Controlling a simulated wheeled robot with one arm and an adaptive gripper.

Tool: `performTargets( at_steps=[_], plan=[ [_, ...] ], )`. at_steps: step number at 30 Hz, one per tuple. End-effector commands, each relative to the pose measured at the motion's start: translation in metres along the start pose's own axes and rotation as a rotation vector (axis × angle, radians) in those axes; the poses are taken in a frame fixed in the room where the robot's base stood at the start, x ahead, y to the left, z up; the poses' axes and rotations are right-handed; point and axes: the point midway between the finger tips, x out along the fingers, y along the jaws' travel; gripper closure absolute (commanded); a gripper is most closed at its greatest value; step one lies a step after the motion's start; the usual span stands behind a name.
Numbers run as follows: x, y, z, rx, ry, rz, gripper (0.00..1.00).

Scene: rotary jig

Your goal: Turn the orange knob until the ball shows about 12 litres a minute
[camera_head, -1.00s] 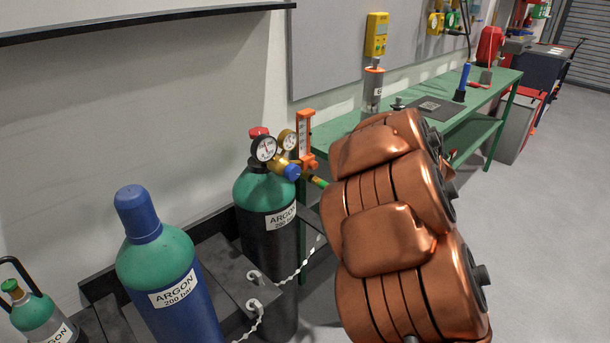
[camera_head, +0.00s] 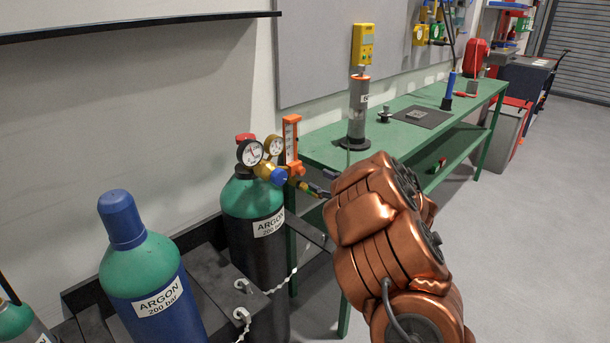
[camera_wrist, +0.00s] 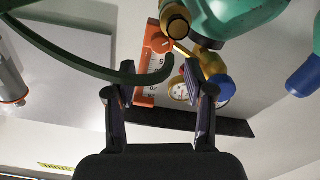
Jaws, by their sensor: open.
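The orange flowmeter (camera_head: 291,142) stands upright beside the regulator on the middle argon cylinder (camera_head: 254,212). In the wrist view its numbered scale (camera_wrist: 151,72) appears upside down, with the round orange knob (camera_wrist: 158,42) above it. I cannot make out the ball or its reading. My gripper (camera_wrist: 158,98) is open and empty, its two fingers pointing toward the flowmeter. The knob appears beyond the fingertips and apart from them. In the head view my gripper (camera_head: 322,191) is small and dark, just right of and below the flowmeter, partly hidden by my arm.
Two round gauges (camera_head: 251,153) and a blue cap (camera_head: 279,177) sit close left of the flowmeter. A green hose (camera_wrist: 85,68) curves across the wrist view near the left finger. The green bench (camera_head: 405,130) stands behind my arm. A blue argon cylinder (camera_head: 150,280) stands at front left.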

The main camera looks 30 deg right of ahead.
Motion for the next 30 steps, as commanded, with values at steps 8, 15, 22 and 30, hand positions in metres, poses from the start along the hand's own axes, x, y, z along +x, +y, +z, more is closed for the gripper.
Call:
performTargets(
  at_steps=[8, 15, 22, 30],
  plan=[
    [0.041, -0.002, -0.001, 0.000, 0.003, -0.005, 0.46],
    [0.064, -0.001, 0.000, 0.001, -0.001, -0.001, 0.46],
    [0.066, 0.000, 0.000, 0.000, -0.001, 0.001, 0.46],
    [0.066, 0.000, 0.000, 0.000, -0.001, 0.001, 0.71]
  ],
)
